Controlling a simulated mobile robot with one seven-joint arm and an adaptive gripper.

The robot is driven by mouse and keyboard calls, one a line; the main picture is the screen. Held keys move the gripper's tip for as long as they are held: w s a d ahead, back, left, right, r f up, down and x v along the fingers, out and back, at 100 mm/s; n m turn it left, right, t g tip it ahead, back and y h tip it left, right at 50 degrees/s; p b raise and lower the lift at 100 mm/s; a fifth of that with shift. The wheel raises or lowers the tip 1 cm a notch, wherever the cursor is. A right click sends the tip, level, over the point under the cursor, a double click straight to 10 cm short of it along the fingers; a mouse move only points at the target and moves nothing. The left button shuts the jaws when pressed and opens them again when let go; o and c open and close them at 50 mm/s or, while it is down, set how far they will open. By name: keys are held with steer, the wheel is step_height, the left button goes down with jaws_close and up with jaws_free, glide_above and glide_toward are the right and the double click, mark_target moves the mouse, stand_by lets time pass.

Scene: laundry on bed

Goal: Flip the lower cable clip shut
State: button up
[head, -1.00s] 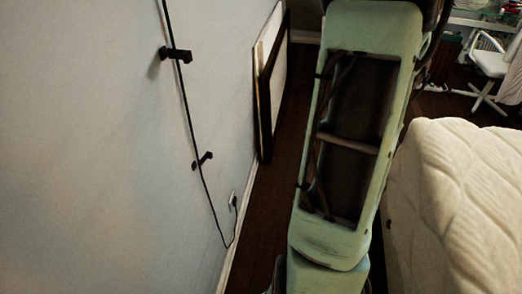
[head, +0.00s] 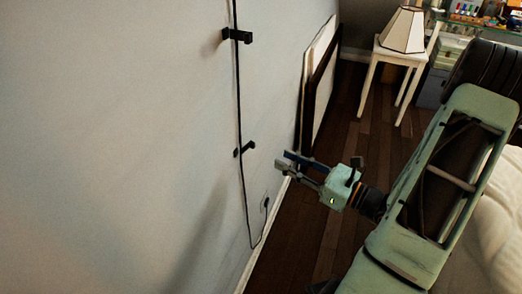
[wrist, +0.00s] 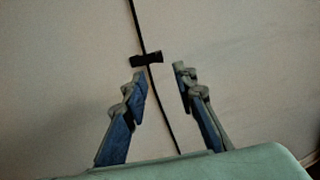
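The lower cable clip (head: 244,149) is a small dark clip on the pale wall, with a black cable (head: 241,110) running down past it. In the wrist view the clip (wrist: 147,59) lies beyond my fingertips, across the cable. Its flap seems to stick out from the wall in the head view. My gripper (head: 283,161) is to the right of the lower clip, pointing at the wall, apart from it. In the wrist view my gripper (wrist: 160,82) has its two blue-grey fingers spread with nothing between them but the wall and cable behind. The upper cable clip (head: 237,35) is higher on the wall.
Framed panels (head: 318,85) lean on the wall behind my gripper. A white side table (head: 390,54) with a lamp (head: 403,30) stands farther back. The bed (head: 490,230) is at the right.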

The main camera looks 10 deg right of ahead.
mark_target(254, 145)
steer(key=b+x, duration=0.1)
steer(key=x, duration=0.8)
steer(key=shift+w+a, duration=0.15)
steer(key=shift+a, duration=0.05)
steer(key=shift+c, duration=0.2)
jaws_close()
